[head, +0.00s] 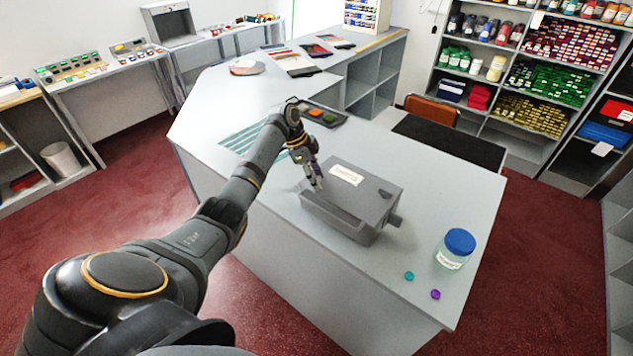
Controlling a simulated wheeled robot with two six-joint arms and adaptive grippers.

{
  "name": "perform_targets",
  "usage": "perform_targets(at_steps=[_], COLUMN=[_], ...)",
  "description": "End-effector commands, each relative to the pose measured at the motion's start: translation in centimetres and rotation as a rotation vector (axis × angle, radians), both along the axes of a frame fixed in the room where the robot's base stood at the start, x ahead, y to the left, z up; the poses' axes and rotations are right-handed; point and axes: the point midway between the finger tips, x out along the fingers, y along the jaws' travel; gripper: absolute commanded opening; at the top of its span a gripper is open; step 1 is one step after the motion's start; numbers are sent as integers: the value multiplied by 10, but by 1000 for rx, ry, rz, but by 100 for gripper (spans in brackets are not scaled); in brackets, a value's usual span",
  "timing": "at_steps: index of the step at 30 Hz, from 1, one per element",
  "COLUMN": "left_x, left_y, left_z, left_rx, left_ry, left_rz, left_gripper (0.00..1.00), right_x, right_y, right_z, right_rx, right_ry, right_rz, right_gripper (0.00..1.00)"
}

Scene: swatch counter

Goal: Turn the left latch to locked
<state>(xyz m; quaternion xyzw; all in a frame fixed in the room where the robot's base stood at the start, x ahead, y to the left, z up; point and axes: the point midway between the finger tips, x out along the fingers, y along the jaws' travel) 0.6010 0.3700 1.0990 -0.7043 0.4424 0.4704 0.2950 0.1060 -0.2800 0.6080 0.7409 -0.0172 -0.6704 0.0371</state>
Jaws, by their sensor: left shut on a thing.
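A grey box (368,196) with a white label on its lid sits on the counter. A grey latch tab (395,219) sticks out at the box's right end. My left gripper (318,184) points down at the box's left end and is shut on a small part there, taken to be the left latch. The fingers cover most of that part, so its turn position cannot be told. My right gripper is not in the head view.
A jar with a blue lid (459,242) stands right of the box on the counter (290,226). A teal disc (409,276) and a purple disc (435,294) lie near the front edge. A dark tray (322,115) with coloured pieces lies behind the box.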

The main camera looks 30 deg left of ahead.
Motion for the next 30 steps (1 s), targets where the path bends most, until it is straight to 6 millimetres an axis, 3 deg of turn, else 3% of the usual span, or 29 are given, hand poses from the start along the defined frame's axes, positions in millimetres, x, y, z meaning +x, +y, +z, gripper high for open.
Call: perform_targets(at_steps=[3, 15, 30], left_x=[2, 3, 3], left_y=[0, 0, 1], left_z=[-3, -2, 0], left_rx=[-1, 0, 2], left_ry=[-2, -1, -1], left_rz=[-107, -408, -542], left_gripper=[10, 10, 10], right_x=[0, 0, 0], right_y=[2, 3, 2], right_z=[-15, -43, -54], right_rx=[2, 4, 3], right_ry=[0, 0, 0], right_rz=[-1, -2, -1], right_gripper=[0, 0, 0])
